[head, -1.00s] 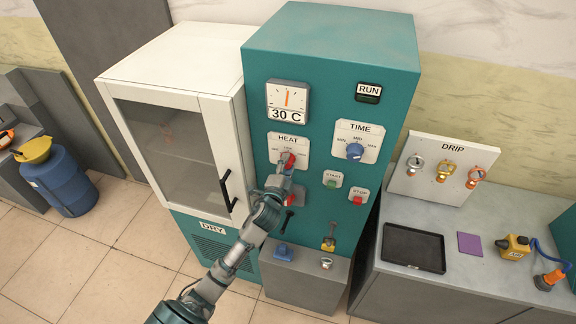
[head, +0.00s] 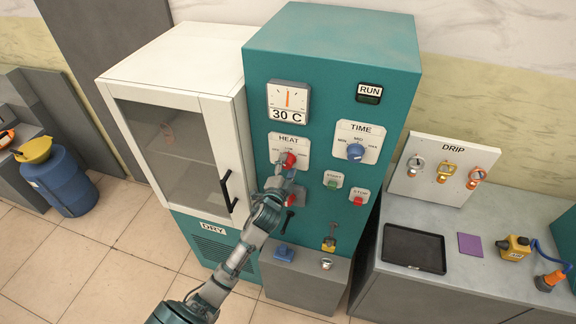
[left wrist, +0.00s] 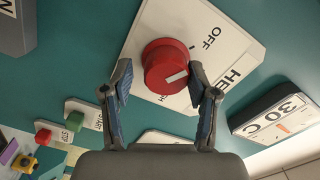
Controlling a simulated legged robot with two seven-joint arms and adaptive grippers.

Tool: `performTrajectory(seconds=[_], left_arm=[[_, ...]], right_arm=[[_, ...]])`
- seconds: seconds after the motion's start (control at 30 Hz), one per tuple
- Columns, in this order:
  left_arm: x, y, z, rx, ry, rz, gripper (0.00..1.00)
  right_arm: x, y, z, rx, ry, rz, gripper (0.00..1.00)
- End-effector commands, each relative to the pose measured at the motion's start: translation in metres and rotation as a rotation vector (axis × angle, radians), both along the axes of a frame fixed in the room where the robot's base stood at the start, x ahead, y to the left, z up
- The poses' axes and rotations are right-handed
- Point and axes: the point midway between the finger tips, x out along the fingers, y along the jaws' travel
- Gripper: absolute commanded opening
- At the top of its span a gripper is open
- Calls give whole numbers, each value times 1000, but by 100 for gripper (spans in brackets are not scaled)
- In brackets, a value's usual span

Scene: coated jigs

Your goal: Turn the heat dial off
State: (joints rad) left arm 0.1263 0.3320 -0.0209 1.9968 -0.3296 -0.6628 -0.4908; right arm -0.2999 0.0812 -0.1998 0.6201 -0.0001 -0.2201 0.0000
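The heat dial (head: 289,160) is a red knob on the white HEAT plate (head: 275,144) of the teal cabinet. In the left wrist view the dial (left wrist: 164,66) shows a white mark pointing right and slightly up, towards the HEAT lettering. The word OFF stands above and right of the dial, away from where the mark points. My left gripper (left wrist: 160,72) is open in front of the dial, one blue-padded finger on either side. The right finger looks close to the dial; I cannot tell whether it touches. My right gripper is not in view.
The 30 C gauge (head: 288,102) sits above the plate. The blue TIME dial (head: 355,152), green START button (head: 333,181) and red STOP button (head: 358,199) are to the right. A white glass-doored cabinet (head: 222,110) stands left, its black handle (head: 228,192) near my arm.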

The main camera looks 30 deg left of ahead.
Motion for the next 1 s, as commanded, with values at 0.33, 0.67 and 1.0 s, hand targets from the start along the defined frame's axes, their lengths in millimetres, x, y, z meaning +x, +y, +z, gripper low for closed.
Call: performTrajectory(seconds=[0.33,0.67,1.0], left_arm=[[-1,-1,3,3,-7,-2,70],[-57,-14,2,2,-5,-3,70],[-111,-26,1,1,-4,-1,70]], right_arm=[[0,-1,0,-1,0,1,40],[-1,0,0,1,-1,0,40],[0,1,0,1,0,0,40]])
